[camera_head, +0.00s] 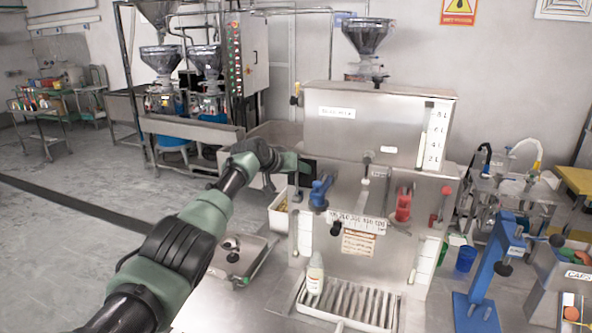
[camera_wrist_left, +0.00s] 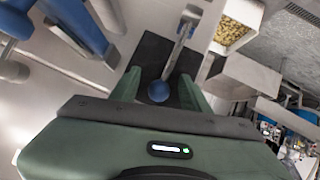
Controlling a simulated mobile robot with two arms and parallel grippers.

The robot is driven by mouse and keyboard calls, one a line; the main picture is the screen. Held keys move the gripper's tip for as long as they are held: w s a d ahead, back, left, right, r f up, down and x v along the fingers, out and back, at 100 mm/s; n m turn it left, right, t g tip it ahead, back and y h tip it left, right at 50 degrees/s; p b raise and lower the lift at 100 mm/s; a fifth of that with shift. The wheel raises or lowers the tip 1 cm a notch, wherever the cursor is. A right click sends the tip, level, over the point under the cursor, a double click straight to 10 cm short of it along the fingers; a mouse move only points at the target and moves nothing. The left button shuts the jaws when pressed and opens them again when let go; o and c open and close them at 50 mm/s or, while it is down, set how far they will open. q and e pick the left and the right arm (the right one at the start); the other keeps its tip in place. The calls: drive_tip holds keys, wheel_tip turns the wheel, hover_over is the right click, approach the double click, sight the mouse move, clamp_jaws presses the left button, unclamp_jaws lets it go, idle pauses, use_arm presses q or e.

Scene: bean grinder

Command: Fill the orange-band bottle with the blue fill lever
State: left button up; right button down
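The small pale bottle (camera_head: 315,276) stands upright on the slatted drip tray (camera_head: 337,319), at its left end below the blue valve (camera_head: 319,191). Its band colour is too small to make out. My left gripper (camera_head: 301,166) is at the machine's left side, up and left of the blue valve. In the left wrist view, the blue ball knob (camera_wrist_left: 158,91) of the lever, on a metal rod, sits between the open fingers of my left gripper (camera_wrist_left: 160,88), with gaps on both sides. The knob is hidden in the head view. My right gripper is not in view.
A red valve (camera_head: 403,205) is on the machine's right half. A blue hand press (camera_head: 492,270) stands to the right. A metal tray (camera_head: 262,243) with a black-knobbed item lies left of the machine, below my left arm. A bin with yellow contents (camera_wrist_left: 230,31) is near the gripper.

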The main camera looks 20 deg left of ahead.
use_arm(q)
drive_tip(key=shift+r, duration=0.15)
drive_tip(key=b+v, duration=0.3)
drive_tip(key=v, duration=0.4)
drive_tip(key=shift+s+b, duration=0.3)
drive_tip(key=shift+s, duration=0.05)
drive_tip(key=shift+a, duration=0.1)
